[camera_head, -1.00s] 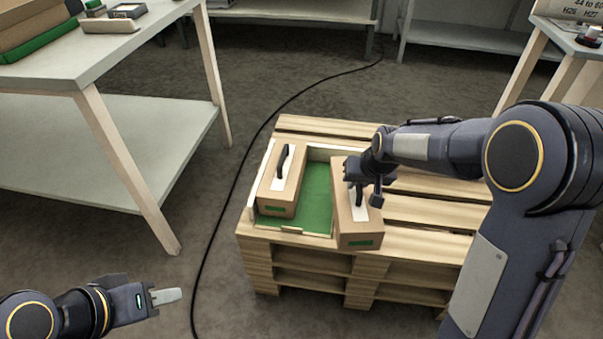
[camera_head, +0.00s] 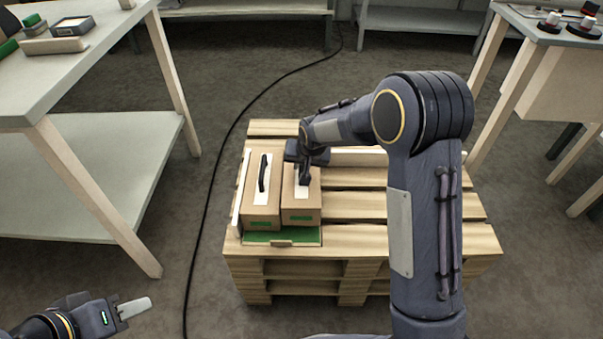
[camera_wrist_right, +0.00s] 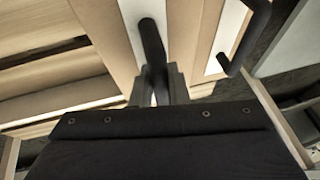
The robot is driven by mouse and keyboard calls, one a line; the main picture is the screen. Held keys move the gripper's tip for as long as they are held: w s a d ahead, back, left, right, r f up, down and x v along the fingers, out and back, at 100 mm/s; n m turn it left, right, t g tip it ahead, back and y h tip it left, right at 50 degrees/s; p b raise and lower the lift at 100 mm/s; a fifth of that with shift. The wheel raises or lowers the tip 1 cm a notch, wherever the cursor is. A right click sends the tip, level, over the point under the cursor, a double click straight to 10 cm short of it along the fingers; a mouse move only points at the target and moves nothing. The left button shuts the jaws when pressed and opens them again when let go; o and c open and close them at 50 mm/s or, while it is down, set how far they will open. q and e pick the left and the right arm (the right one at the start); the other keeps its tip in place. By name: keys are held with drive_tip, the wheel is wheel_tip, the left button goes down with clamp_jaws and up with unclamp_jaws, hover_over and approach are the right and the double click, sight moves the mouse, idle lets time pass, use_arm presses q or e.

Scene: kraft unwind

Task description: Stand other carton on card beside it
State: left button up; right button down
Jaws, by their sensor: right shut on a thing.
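Two brown cartons with black handles and green labels stand side by side on the pallet. The left carton (camera_head: 262,208) stands upright on the green card (camera_head: 265,238). My right gripper (camera_head: 304,176) is shut on the handle of the right carton (camera_head: 301,207), which is upright close beside the left one, over the card. Whether its base touches the card I cannot tell. In the right wrist view the fingers (camera_wrist_right: 155,85) close around the held carton's black handle (camera_wrist_right: 152,42); the other handle (camera_wrist_right: 245,40) is to the right. My left gripper (camera_head: 133,308) is at the lower left, away from the pallet.
The wooden pallet (camera_head: 420,239) has bare slats to the right of the cartons. A pale strip (camera_head: 241,195) runs along the card's left side. A table (camera_head: 95,70) stands at the left, and a black cable (camera_head: 205,205) lies on the floor.

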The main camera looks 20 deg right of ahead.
wheel_tip(320, 180, down, 3)
drive_tip(key=shift+w+r, duration=0.1)
drive_tip(key=shift+r, duration=0.15)
drive_tip(key=c, duration=1.4)
unclamp_jaws()
drive_tip(key=p+v, duration=0.2)
drive_tip(key=v, duration=1)
drive_tip(key=shift+p, duration=0.4)
